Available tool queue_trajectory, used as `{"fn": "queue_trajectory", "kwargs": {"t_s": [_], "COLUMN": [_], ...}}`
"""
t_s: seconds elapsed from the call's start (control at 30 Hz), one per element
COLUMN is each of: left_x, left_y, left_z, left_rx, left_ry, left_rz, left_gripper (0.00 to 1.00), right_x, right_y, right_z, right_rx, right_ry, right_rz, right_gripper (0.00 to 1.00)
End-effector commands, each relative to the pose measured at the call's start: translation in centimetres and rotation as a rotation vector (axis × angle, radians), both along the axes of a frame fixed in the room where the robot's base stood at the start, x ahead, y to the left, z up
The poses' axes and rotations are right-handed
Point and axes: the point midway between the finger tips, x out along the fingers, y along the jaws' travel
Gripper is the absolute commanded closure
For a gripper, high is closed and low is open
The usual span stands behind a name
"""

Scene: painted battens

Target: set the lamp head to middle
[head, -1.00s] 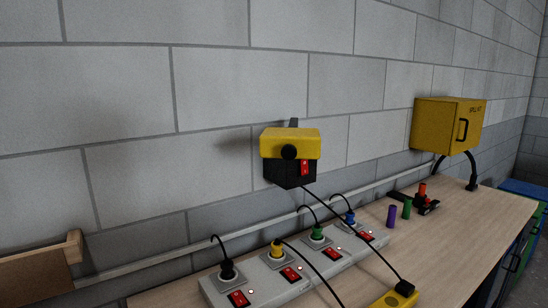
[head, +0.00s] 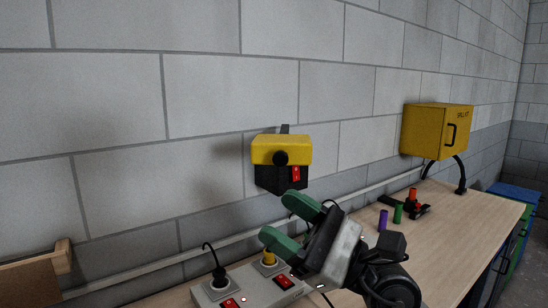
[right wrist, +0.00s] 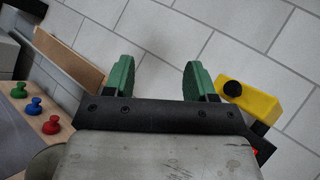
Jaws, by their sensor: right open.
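The lamp head (head: 282,150) is a yellow block with a black round knob on its front, mounted on the block wall above a black body with a red switch (head: 296,173). It looks roughly level in the head view. In the right wrist view the yellow lamp head (right wrist: 247,100) shows right of the fingers. My right gripper (head: 284,220) is open and empty, with green fingers, below the lamp and apart from it. The gripper also shows in the right wrist view (right wrist: 157,78), with bare wall between its fingers. My left gripper is out of view.
A power strip (head: 211,294) with plugs and red switches lies on the bench, partly hidden by my right arm. A yellow spill kit box (head: 422,130) hangs at right. Purple (head: 383,220) and green (head: 398,213) cylinders stand near the back. The wall around the lamp is clear.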

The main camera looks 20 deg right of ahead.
Motion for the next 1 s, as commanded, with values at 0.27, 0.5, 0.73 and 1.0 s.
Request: {"fn": "queue_trajectory", "kwargs": {"t_s": [0.27,0.5,0.73,1.0], "left_x": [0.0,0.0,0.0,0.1], "left_y": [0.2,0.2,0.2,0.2], "left_z": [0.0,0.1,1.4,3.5], "left_rx": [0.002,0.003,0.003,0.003], "left_ry": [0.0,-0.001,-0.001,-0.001], "left_rz": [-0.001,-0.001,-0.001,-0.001], "left_gripper": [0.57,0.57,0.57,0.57], "right_x": [5.4,7.0,9.5,14.1], "right_y": [-3.6,-7.4,-6.3,-4.2], "right_z": [2.5,4.2,4.4,4.5], "right_rx": [-0.865,-1.111,-1.118,-1.116], "right_ry": [-0.31,-0.314,-0.309,-0.309], "right_rz": [-0.581,-0.807,-0.81,-0.81], "right_gripper": [0.44,0.44,0.44,0.44]}}
